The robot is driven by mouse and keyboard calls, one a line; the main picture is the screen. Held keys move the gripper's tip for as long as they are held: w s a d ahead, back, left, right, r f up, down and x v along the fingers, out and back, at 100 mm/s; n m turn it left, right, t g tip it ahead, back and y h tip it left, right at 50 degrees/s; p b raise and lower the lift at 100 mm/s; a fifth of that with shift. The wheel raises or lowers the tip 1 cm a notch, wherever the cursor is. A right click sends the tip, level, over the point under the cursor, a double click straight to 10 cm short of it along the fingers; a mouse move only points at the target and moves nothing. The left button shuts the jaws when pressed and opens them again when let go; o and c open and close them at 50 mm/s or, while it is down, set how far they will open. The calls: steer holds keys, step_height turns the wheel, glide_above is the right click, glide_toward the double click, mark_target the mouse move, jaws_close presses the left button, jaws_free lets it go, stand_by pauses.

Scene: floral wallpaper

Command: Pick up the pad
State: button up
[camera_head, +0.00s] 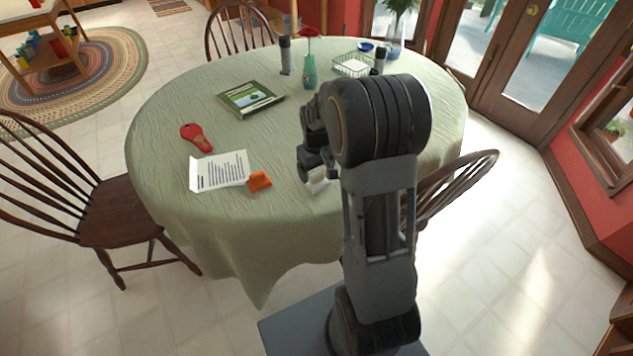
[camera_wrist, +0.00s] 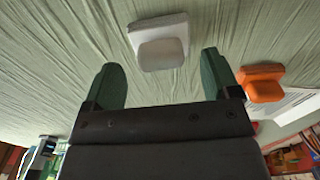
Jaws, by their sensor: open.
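A small white-and-grey block, seemingly the pad (camera_wrist: 160,45), lies on the green tablecloth. In the head view the pad (camera_head: 318,186) is near the table's front edge, partly hidden by my arm. My gripper (camera_wrist: 162,62) is open, with its dark green fingers spread to either side of the pad's line. The pad is just ahead of the fingertips in the wrist view, and nothing is between the fingers. In the head view my gripper (camera_head: 310,170) hangs above the cloth beside the pad; its fingers are hard to make out there.
An orange block (camera_head: 260,181) lies left of the pad, next to a printed sheet (camera_head: 218,171). A red-handled object (camera_head: 196,137) and a green book (camera_head: 250,98) lie farther back. A vase (camera_head: 310,72), shakers and a wire basket (camera_head: 352,66) stand at the back.

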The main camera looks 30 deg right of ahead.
steer(key=shift+f, duration=1.3)
steer(key=c, duration=1)
steer(key=shift+c, duration=0.2)
steer(key=shift+r, duration=0.1)
